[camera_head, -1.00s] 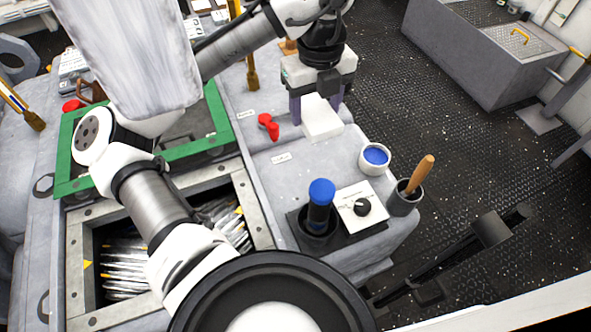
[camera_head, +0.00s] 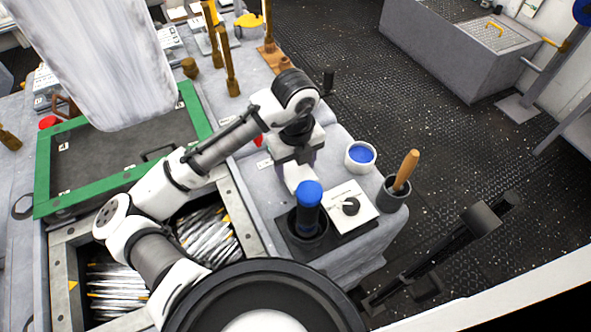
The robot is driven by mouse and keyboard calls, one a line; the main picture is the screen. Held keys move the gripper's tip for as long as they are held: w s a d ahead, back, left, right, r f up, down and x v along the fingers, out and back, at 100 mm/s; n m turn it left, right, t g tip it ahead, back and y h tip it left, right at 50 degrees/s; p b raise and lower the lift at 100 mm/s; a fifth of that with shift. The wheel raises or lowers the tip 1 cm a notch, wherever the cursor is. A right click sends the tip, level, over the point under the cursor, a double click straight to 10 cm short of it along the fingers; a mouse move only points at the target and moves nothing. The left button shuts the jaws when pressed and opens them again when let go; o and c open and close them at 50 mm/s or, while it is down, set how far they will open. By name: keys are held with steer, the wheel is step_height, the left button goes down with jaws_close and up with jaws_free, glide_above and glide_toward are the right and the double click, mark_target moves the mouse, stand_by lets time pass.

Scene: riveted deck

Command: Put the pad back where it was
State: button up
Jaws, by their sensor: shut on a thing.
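My gripper (camera_head: 293,165) is shut on the white pad (camera_head: 297,177) and holds it at the right part of the grey worktop. The pad is behind the blue-topped bottle (camera_head: 309,195), which hides part of its lower edge. I cannot tell whether the pad touches the worktop. The bottle stands upright in a dark holder (camera_head: 291,246). A white square plate with a black knob (camera_head: 351,206) lies right of the bottle.
A white cup with blue contents (camera_head: 360,156) and a dark pot with a wooden handle (camera_head: 395,190) stand near the right edge. A green frame (camera_head: 45,175) lies at left. An open bin (camera_head: 60,255) of silvery pieces is in front of it.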

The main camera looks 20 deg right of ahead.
steer(key=shift+f, duration=1.4)
steer(key=shift+f, duration=0.25)
steer(key=o, duration=0.9)
steer(key=shift+r, duration=0.1)
steer(key=shift+o, duration=0.2)
steer(key=shift+r, duration=0.1)
step_height(320, 180, up, 12)
